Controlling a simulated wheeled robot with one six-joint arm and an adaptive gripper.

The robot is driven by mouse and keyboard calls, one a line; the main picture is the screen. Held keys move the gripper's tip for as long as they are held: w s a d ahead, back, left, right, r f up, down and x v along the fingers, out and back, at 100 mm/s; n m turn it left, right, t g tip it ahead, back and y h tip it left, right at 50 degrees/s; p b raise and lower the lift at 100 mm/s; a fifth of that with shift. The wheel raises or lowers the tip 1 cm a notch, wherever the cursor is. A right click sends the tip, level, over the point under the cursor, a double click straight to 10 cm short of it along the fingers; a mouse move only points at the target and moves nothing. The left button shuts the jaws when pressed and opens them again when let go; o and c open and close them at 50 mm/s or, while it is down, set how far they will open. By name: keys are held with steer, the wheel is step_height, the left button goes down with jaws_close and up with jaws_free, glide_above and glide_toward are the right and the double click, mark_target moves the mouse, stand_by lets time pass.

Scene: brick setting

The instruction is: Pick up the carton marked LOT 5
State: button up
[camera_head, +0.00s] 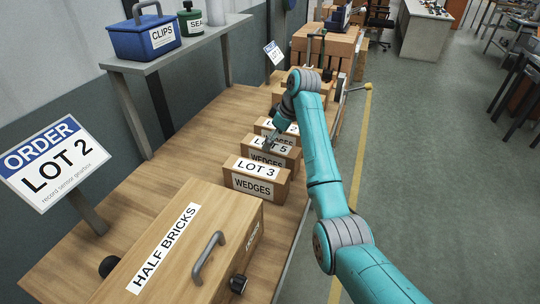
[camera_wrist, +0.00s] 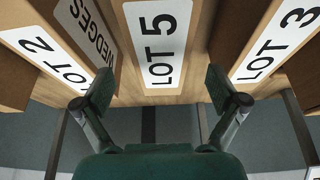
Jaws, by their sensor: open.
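The carton marked LOT 5 (camera_head: 270,150) is a brown box with a white label on top and WEDGES on its side. It stands in a row on the wooden bench, between the LOT 3 carton (camera_head: 257,172) and another carton (camera_head: 279,127). In the wrist view the LOT 5 carton (camera_wrist: 158,45) is centred between my fingers. My gripper (camera_wrist: 160,88) is open and empty, one finger towards each side of that carton. In the head view my gripper (camera_head: 272,138) is over the row, partly covering the labels. Whether the fingers touch the carton cannot be told.
In the wrist view the LOT 2 carton (camera_wrist: 45,50) is close on the left and the LOT 3 carton (camera_wrist: 275,45) on the right. A HALF BRICKS box (camera_head: 190,225) with a handle stands nearer. An ORDER LOT 2 sign (camera_head: 52,165) stands at left.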

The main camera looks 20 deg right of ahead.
steer(key=shift+s+d+x, duration=0.1)
steer(key=shift+x, duration=1.5)
steer(key=shift+s+d+x, duration=0.1)
steer(key=shift+d+x, duration=0.05)
steer(key=shift+x, duration=1.5)
steer(key=c, duration=1.8)
jaws_close()
